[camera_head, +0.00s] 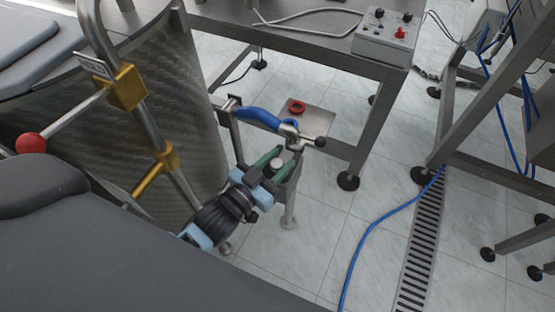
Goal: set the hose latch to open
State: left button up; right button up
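A short blue hose (257,117) runs from a bracket on the left to a metal fitting at its right end. A metal latch lever (306,139) with a dark ball knob sits at that fitting and points right. Whether the latch stands open or shut I cannot tell. My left gripper (286,153) has two green fingers spread apart, just below and left of the latch lever. Nothing shows held in it; the fingertips partly overlap the stand and fitting, so contact cannot be told. My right gripper is not in view.
A small metal plate (316,121) with a red ring (297,107) lies behind the hose. A steel pipe with brass fittings (127,86) and a red-knobbed lever (30,144) stands left. A table with a control box (384,42) is behind.

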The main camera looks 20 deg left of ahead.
pick_arm(q)
jog(key=shift+o, duration=1.2)
jog(key=shift+s, duration=0.1)
jog(key=v, duration=0.7)
jog(key=shift+s+a, duration=0.1)
jog(key=shift+s, duration=0.2)
